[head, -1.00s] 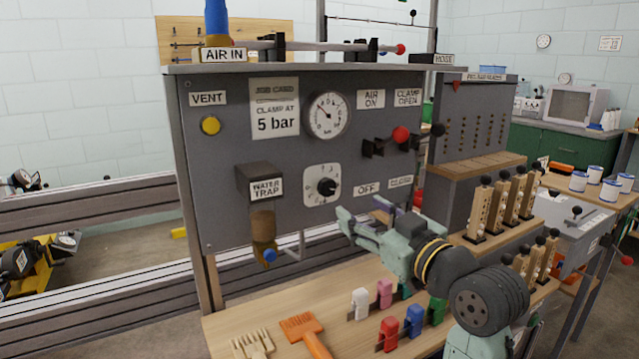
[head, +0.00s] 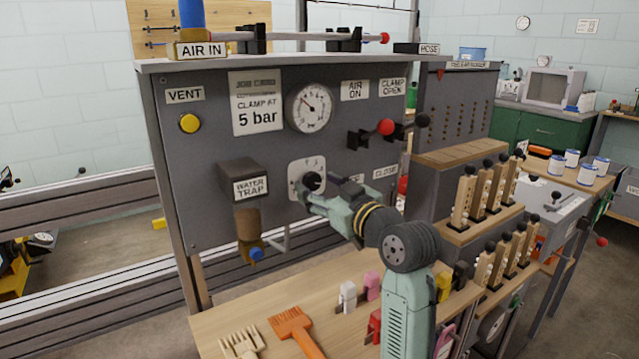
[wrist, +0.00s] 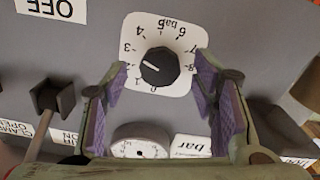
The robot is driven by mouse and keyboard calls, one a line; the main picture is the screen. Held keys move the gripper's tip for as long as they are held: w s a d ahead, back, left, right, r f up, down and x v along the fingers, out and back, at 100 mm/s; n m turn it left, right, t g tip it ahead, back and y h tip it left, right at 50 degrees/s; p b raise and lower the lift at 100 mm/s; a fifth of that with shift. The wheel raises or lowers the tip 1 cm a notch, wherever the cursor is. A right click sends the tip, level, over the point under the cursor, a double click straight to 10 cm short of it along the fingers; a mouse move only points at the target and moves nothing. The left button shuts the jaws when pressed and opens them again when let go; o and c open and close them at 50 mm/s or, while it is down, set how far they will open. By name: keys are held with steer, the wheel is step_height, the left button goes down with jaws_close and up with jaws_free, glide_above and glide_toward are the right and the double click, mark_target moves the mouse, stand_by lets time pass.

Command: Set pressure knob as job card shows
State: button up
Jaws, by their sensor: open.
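The pressure knob (head: 312,182) is a black knob on a white numbered dial plate on the grey panel. In the wrist view the knob (wrist: 160,67) shows upside down, its white mark pointing left; the exact number is too small to read surely. My gripper (wrist: 161,64) is open, its purple-padded fingers on either side of the knob with gaps between. In the head view my gripper (head: 318,192) is at the dial and partly covers it. The job card (head: 257,103) reads "CLAMP AT 5 bar". The round gauge (head: 309,107) has its needle pointing upper left.
Red-tipped (head: 386,127) and black-tipped (head: 423,121) levers stick out right of the gauge. The water trap (head: 241,180) juts out left of the dial. A wooden bench with combs (head: 290,325) and coloured clips lies below.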

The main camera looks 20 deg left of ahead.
steer(key=shift+w+a, duration=0.15)
steer(key=shift+a, duration=0.05)
steer(key=c, duration=1.2)
steer(key=shift+o, duration=0.2)
